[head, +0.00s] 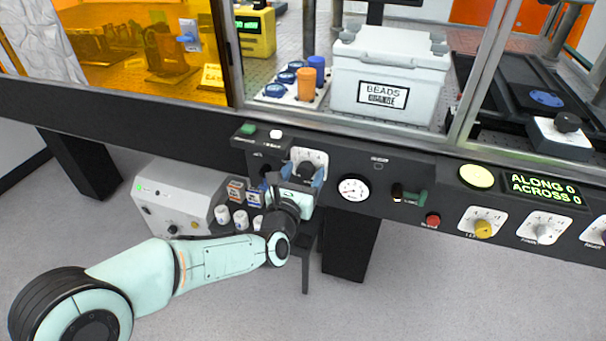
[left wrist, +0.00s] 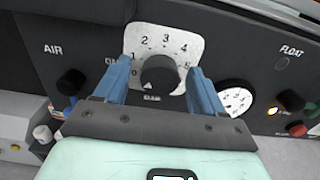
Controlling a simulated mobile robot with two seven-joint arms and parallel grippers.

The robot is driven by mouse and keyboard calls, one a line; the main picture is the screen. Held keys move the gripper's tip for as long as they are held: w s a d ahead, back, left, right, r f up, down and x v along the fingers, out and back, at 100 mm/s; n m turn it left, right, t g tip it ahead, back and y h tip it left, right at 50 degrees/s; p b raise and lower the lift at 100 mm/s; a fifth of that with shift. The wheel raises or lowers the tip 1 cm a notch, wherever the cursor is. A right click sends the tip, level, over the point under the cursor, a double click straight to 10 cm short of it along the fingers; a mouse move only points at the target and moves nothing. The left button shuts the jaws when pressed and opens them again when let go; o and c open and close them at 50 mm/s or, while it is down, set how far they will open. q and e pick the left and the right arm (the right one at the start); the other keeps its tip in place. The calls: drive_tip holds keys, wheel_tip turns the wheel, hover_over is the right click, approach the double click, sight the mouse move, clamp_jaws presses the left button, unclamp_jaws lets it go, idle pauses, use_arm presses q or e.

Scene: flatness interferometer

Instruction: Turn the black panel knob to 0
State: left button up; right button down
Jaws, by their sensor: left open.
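The black panel knob (left wrist: 160,74) sits on a white dial plate (left wrist: 180,45) numbered 0 to 5, clockwise from lower left. A small white mark on the knob's lower edge points down, slightly left, below the 0. The knob also shows in the head view (head: 306,169) on the dark front panel. My left gripper (left wrist: 160,68) is open, its two blue fingers on either side of the knob with gaps between. In the head view my left gripper (head: 305,180) is in front of the dial. Whether the fingertips overlap the knob in depth is unclear. My right gripper is not in view.
Right of the dial are a round gauge (head: 353,188), a green-handled switch (head: 410,196) and a red button (head: 433,220). A black AIR knob (left wrist: 71,82) is on the left. Below stand a grey box (head: 178,196) and small white-capped jars (head: 240,219).

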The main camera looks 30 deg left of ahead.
use_arm(q)
drive_tip(key=shift+s, duration=0.1)
drive_tip(key=p+v, duration=0.1)
drive_tip(key=v, duration=1.2)
drive_tip(key=shift+p, duration=0.3)
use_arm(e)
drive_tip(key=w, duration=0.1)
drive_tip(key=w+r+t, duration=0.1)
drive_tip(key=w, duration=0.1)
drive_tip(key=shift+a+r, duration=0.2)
use_arm(q)
drive_tip(key=shift+s, duration=0.1)
